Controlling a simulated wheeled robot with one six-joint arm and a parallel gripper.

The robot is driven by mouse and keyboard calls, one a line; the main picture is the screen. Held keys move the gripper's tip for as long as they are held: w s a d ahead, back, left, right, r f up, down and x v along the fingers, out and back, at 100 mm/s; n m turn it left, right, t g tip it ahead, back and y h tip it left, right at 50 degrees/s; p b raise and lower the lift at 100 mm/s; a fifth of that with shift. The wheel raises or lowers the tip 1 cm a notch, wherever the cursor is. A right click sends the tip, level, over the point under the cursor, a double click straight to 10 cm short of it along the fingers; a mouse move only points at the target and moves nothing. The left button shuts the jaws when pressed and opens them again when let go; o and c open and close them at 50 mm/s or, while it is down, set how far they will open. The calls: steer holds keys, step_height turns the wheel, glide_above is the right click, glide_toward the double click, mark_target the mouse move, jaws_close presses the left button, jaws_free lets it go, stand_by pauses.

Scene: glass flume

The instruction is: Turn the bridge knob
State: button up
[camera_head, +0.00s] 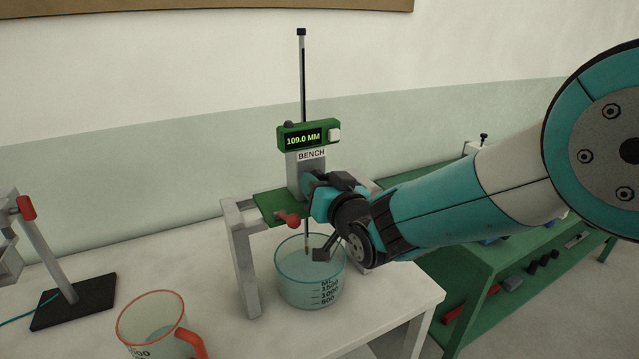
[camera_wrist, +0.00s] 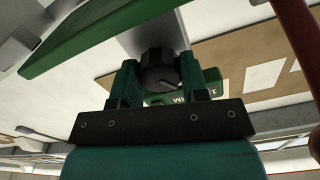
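The measuring bridge carries a green readout (camera_head: 308,138) showing 109.0 MM, with a BENCH label below it. In the wrist view a dark round knob (camera_wrist: 158,70) with a pale pointer line sits on the grey post (camera_wrist: 160,32). My gripper (camera_wrist: 160,76) has one finger on each side of this knob, and the knob fills the gap between them. In the head view my gripper (camera_head: 309,187) is at the post just above the green bridge plate (camera_head: 268,204); the knob is hidden there behind my gripper. A red knob (camera_head: 289,218) is on the plate's front.
A clear beaker (camera_head: 305,280) stands under the bridge, below my wrist. A red-rimmed jug (camera_head: 150,325) is at the front left, and a stand with a dark base (camera_head: 75,300) is at the far left. A green bench (camera_head: 495,275) is at the right.

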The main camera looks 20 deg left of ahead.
steer(key=shift+f+m+b, duration=0.35)
steer(key=shift+m+b, duration=0.65)
steer(key=shift+b, duration=1)
steer(key=m+b, duration=0.2)
steer(key=shift+r+b, duration=0.2)
steer(key=shift+b, duration=0.1)
steer(key=shift+r+m, duration=0.15)
steer(key=shift+m, duration=0.25)
steer(key=o, duration=0.9)
steer(key=shift+o, duration=0.2)
steer(key=shift+d, duration=0.15)
steer(key=b+v, duration=0.5)
steer(key=v, duration=1.2)
steer(key=shift+s, duration=0.15)
